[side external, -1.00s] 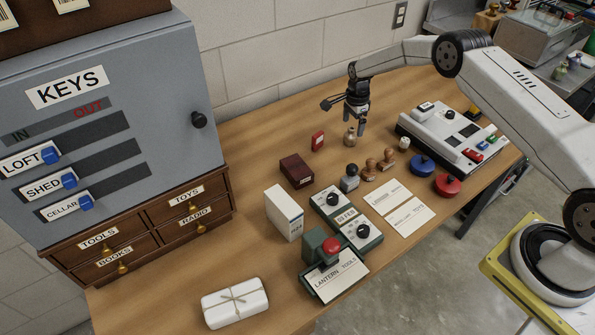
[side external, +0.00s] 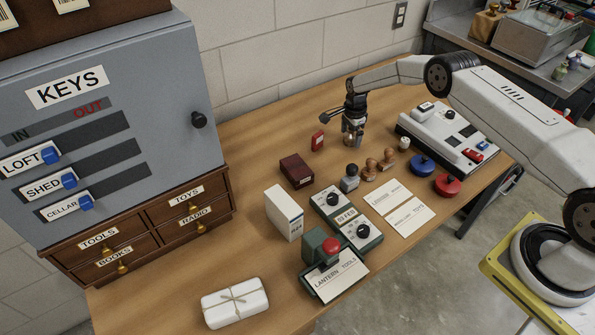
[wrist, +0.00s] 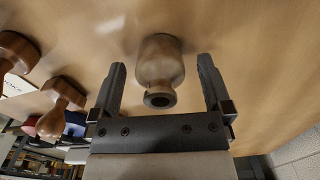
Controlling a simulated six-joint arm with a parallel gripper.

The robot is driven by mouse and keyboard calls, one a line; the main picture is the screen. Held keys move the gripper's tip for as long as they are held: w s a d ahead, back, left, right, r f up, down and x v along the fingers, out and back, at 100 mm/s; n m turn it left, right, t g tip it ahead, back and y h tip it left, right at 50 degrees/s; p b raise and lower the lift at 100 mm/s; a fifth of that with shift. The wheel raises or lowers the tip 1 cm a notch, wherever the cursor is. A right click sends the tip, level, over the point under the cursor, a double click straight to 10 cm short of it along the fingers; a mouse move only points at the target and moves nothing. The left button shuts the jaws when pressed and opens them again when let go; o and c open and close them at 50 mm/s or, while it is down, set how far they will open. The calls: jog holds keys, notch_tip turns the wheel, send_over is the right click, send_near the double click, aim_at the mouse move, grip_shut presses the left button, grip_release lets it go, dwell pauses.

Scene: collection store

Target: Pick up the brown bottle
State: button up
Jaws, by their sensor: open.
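The small brown bottle (side external: 348,140) stands on the wooden table, with my gripper (side external: 354,134) lowered around it in the side view. In the wrist view the bottle (wrist: 161,62) is brownish and glossy, with its round neck and dark opening towards the palm. My gripper's two fingers (wrist: 160,68) are open, one on each side of the bottle, with a visible gap on both sides. In the side view the gripper partly hides the bottle.
Wooden-handled stamps (side external: 370,170) stand in front of the bottle, and they also show at the left in the wrist view (wrist: 62,92). A small red box (side external: 317,141) is to its left. A white device (side external: 450,135) stands to the right. The table behind is clear.

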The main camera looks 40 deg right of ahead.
aim_at(353, 136)
grip_shut()
jog(key=shift+r, duration=0.2)
jog(key=shift+r, duration=1.4)
jog(key=shift+s+a+r, duration=0.1)
jog(key=shift+s+r, duration=0.55)
jog(key=shift+r, duration=0.15)
jog(key=s+a+r, duration=0.2)
jog(key=s+r, duration=0.6)
jog(key=s, duration=0.4)
jog(key=shift+s+a+r, duration=0.15)
jog(key=shift+s, duration=0.1)
